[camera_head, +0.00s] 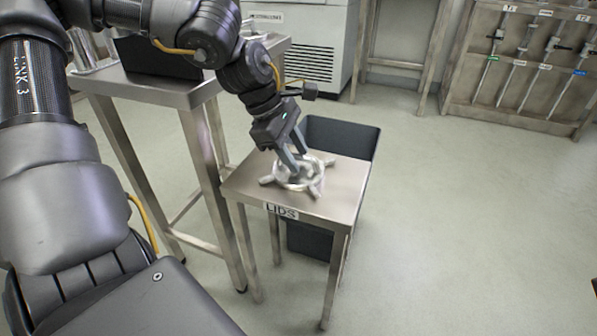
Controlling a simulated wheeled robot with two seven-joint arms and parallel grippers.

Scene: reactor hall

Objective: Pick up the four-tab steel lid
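The steel lid (311,185) lies flat on the small steel table marked LIDS (340,198). It is round and shiny, with tabs sticking out around its rim. My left gripper (299,164) points down at the lid from above and behind, with its fingertips at the lid's middle. Its two dark fingers stand apart with a gap between them. The fingers and glare cover part of the lid, and I cannot tell whether they touch it. My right gripper is not in view.
A dark bin (345,136) stands close behind and under the small table. A taller steel table (180,92) with a dark box (150,57) is to the left. A tool rack (530,75) stands at the back right. The floor at right is clear.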

